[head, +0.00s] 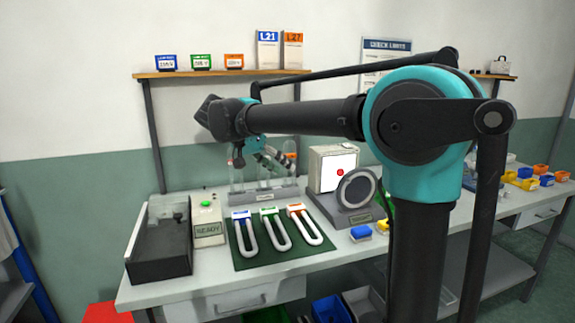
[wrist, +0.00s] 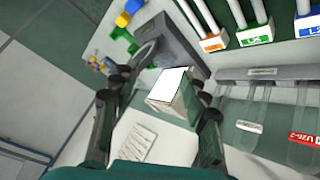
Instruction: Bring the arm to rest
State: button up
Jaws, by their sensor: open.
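My arm stretches across the head view, and my gripper (head: 270,160) hangs beyond it, above the work table (head: 215,283). In the wrist view my gripper (wrist: 162,97) has its two dark fingers spread apart with nothing held between them. A white box (wrist: 170,88) shows between and beyond the fingers, apart from them as far as I can tell. In the head view this white box (head: 325,166) has a red dot on its face.
A rack (head: 262,193) with clear upright tubes stands close by my gripper. A green mat (head: 246,262) holds three U-shaped pieces. A dark round-faced device (head: 356,190), a READY box (head: 207,222) and a dark open tray (head: 160,265) stand around. A shelf (head: 200,73) is behind.

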jog(key=s+d+f+n+y, duration=0.1)
jog(key=s+d+f, duration=0.1)
jog(key=d+f, duration=0.3)
jog(key=s+d+f+n+g+y, duration=0.1)
jog(key=s+d+f, duration=0.1)
jog(key=d+f, duration=0.3)
jog(key=s+d+f+n+y, duration=0.1)
jog(key=s+d+f+y, duration=0.1)
jog(key=d+f, duration=0.3)
jog(key=shift+s+d+f+n+g, duration=0.1)
jog(key=shift+s+d+f+g, duration=0.05)
jog(key=shift+f, duration=0.4)
jog(key=shift+s+d+f+n+g, duration=0.1)
jog(key=shift+s+f, duration=0.1)
jog(key=shift+f, duration=0.3)
jog(key=shift+s+d+f+n+g, duration=0.1)
jog(key=shift+s+d+f+g, duration=0.05)
jog(key=shift+f, duration=0.4)
jog(key=s+d+f+n+y, duration=0.1)
jog(key=s+d+f+y, duration=0.1)
jog(key=s+f, duration=0.5)
jog(key=s+d+f+n+t+y, duration=0.1)
jog(key=s+d+f+n+y, duration=0.1)
jog(key=s+f, duration=0.4)
jog(key=shift+s+d+f+t, duration=0.35)
jog(key=shift+d+f, duration=0.35)
jog(key=shift+d, duration=0.2)
